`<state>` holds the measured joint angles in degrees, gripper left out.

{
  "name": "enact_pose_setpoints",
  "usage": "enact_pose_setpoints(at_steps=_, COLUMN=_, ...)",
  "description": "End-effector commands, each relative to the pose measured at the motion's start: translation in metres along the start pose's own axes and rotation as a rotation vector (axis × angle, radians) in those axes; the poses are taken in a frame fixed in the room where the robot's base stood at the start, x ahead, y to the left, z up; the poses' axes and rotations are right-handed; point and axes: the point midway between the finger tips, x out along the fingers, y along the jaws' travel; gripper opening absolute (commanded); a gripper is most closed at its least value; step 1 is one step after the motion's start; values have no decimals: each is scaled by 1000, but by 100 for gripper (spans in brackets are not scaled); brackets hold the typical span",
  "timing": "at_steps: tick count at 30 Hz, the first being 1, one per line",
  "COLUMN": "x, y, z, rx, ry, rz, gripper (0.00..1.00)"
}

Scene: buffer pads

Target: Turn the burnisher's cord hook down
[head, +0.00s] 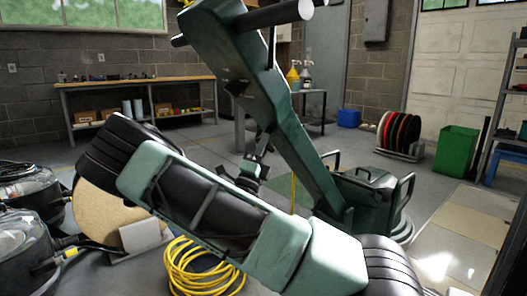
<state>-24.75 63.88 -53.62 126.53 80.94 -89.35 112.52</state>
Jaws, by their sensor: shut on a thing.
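The green burnisher (300,150) stands in the middle of the head view, its handle column leaning up and left to a black-gripped handle at the top. My gripper (263,146) is at the left side of the column, about midway down, its small dark fingers shut on a dark piece that appears to be the cord hook. The hook's outline is mostly hidden by the fingers, and I cannot tell its angle. My own arm crosses the foreground and hides part of the burnisher's lower left.
A workbench (140,82) is behind. A pad rack (400,140) and green bin (457,153) stand right. Floor around the burnisher's right is open.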

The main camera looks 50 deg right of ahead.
Motion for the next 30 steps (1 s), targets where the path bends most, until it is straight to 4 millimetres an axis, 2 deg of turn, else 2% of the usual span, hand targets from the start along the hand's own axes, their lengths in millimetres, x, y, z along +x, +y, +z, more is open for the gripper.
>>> enact_pose_setpoints(at_steps=15, x=0, y=1, z=-2, rx=14, ry=5, rz=-4, gripper=0)
enact_pose_setpoints(at_steps=16, x=0, y=1, z=-2, rx=14, ry=5, rz=-4, gripper=28)
enact_pose_setpoints(at_steps=17, x=0, y=1, z=-2, rx=14, ry=5, rz=-4, gripper=36)
enact_pose_setpoints(at_steps=18, x=0, y=1, z=-2, rx=14, ry=5, rz=-4, gripper=40)
enact_pose_setpoints(at_steps=26, x=0, y=0, z=-1, rx=15, ry=2, rz=-4, gripper=40)
enact_pose_setpoints(at_steps=30, x=-8, y=0, z=0, rx=15, ry=1, rz=-3, gripper=40)
